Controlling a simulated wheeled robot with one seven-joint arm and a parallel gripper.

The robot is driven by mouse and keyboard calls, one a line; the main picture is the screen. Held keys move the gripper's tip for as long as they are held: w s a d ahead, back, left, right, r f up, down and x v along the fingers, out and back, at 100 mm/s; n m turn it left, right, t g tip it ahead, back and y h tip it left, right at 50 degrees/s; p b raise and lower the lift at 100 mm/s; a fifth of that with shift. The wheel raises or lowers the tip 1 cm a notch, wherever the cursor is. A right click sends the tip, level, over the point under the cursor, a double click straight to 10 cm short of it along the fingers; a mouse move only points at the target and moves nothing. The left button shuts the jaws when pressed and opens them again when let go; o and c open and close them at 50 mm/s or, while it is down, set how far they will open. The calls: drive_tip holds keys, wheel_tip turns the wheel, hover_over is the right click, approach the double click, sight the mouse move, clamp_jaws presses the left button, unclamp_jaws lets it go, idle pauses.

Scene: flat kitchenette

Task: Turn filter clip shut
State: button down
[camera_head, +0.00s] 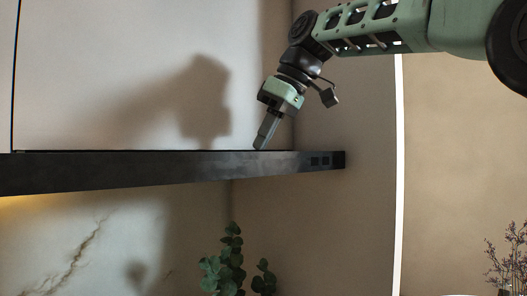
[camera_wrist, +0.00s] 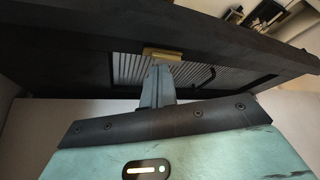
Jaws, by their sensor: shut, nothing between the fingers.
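The filter sits in a dark panel. My gripper (camera_wrist: 160,66) is shut and empty, its fingertips right at the clip; I cannot tell whether they touch it. In the head view, my gripper (camera_head: 261,146) points down at the dark slab's upper edge. The clip and filter do not show there.
The dark slab (camera_head: 130,172) runs across the head view, with pale panels above and a marbled wall below. A green plant (camera_head: 226,264) stands below it. A vertical light strip (camera_head: 399,170) is to the right.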

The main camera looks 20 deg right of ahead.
drive_tip(key=shift+w+a+p, duration=0.3)
drive_tip(key=shift+a+p, duration=0.15)
drive_tip(key=shift+a, duration=0.35)
idle(1.0)
drive_tip(key=shift+s+a, duration=0.2)
drive_tip(key=shift+a, duration=0.35)
idle(0.6)
drive_tip(key=shift+s+a, duration=0.35)
drive_tip(key=shift+s, duration=0.1)
idle(0.4)
wheel_tip(320, 180, up, 5)
drive_tip(key=p, duration=0.5)
idle(0.4)
drive_tip(key=shift+w, duration=0.1)
